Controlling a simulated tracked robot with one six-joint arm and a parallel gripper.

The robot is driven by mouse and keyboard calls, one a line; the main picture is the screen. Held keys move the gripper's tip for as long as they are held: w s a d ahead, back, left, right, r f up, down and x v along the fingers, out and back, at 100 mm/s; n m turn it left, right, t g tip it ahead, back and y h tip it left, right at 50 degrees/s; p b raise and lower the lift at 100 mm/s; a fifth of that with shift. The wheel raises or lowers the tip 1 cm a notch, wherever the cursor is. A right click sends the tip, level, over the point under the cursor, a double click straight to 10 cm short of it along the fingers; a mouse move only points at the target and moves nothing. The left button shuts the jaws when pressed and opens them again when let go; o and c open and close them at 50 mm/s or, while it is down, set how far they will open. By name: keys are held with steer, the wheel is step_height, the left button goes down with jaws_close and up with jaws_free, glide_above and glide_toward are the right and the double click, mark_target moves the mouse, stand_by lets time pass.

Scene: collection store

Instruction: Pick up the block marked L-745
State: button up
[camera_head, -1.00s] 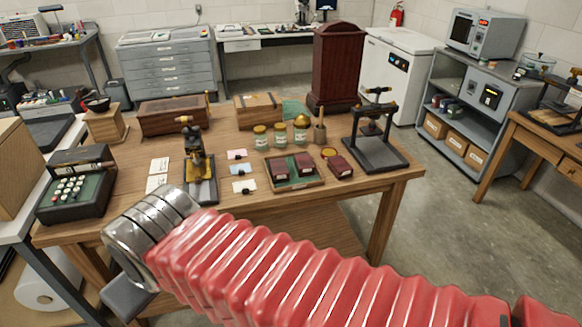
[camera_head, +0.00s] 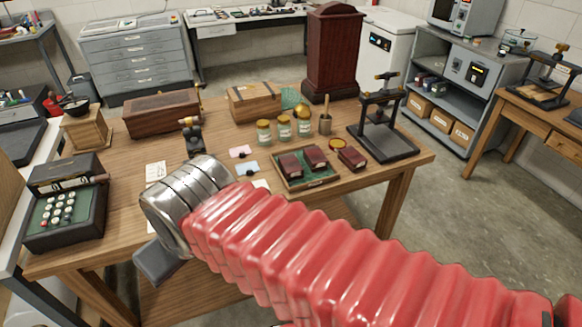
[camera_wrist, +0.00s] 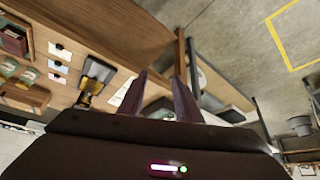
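Three dark red blocks with pale labels are in the head view. Two blocks (camera_head: 290,164) (camera_head: 315,157) lie in a green-lined wooden tray (camera_head: 308,184). The third block (camera_head: 352,158) lies on the table just right of the tray. Their label text is too small to read, so I cannot tell which is L-745. In the wrist view my gripper (camera_wrist: 160,75) has its two fingers apart with nothing between them. The tray (camera_wrist: 29,40) shows at that view's left edge, well away from the fingers.
Several jars (camera_head: 284,131) stand behind the tray and a black press (camera_head: 384,130) to its right. Small cards (camera_head: 247,168) lie left of the tray.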

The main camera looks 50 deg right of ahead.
steer(key=shift+o, duration=0.5)
